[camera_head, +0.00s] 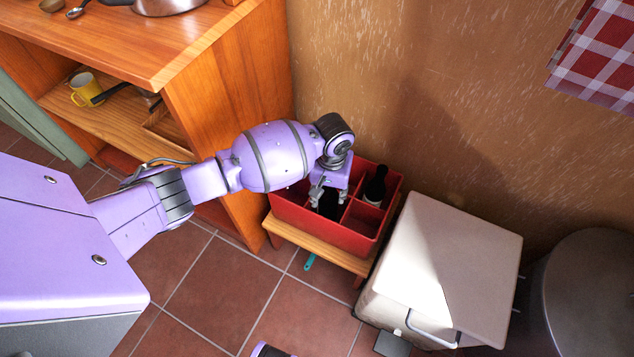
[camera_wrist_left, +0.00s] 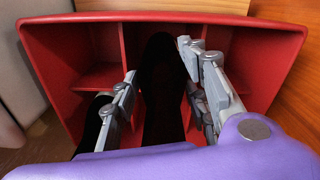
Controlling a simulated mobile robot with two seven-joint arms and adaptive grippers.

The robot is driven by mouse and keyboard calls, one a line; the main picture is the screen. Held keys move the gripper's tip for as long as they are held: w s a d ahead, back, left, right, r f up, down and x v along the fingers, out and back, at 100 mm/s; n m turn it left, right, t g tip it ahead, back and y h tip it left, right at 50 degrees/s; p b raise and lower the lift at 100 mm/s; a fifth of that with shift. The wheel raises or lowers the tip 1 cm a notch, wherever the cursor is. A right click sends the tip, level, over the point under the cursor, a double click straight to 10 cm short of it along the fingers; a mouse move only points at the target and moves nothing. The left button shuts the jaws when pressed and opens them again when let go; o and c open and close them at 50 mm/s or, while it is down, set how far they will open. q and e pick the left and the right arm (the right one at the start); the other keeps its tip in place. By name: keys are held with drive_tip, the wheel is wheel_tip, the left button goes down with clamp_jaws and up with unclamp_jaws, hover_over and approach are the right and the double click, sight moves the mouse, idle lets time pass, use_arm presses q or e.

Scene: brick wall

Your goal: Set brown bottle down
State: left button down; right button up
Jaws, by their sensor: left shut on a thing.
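A red crate (camera_head: 356,238) with dividers stands on a low wooden stool, and its rim fills much of the left wrist view (camera_wrist_left: 190,17). My left gripper (camera_head: 326,196) reaches down into the crate from above. In the left wrist view its two fingers (camera_wrist_left: 160,85) are on either side of a very dark bottle (camera_wrist_left: 160,100), shut on it. The bottle is inside a compartment, its base hidden. A second dark bottle (camera_head: 376,188) with a pale label stands upright in a compartment to the right.
A white bin (camera_head: 450,250) stands close to the crate's right, with a dark round container (camera_head: 590,300) beyond. A wooden cabinet (camera_head: 235,100) is at the left and a brown wall behind. A small teal item (camera_head: 309,261) lies near the stool. Tiled floor is open in front.

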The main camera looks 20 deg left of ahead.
use_arm(q)
wheel_tip(320, 180, down, 3)
drive_tip(key=shift+f+b, duration=0.15)
drive_tip(key=shift+b, duration=0.4)
drive_tip(key=shift+w+f, duration=0.1)
drive_tip(key=shift+f, duration=0.1)
drive_tip(key=shift+r, duration=0.15)
drive_tip(key=c, duration=1)
unclamp_jaws()
drive_tip(key=shift+f, duration=0.2)
wheel_tip(320, 180, up, 12)
drive_tip(key=p, duration=0.4)
drive_tip(key=shift+f, duration=0.25)
drive_tip(key=shift+r+p, duration=0.3)
drive_tip(key=shift+r, duration=0.1)
use_arm(e)
drive_tip(key=v, duration=0.2)
drive_tip(key=shift+r, duration=0.45)
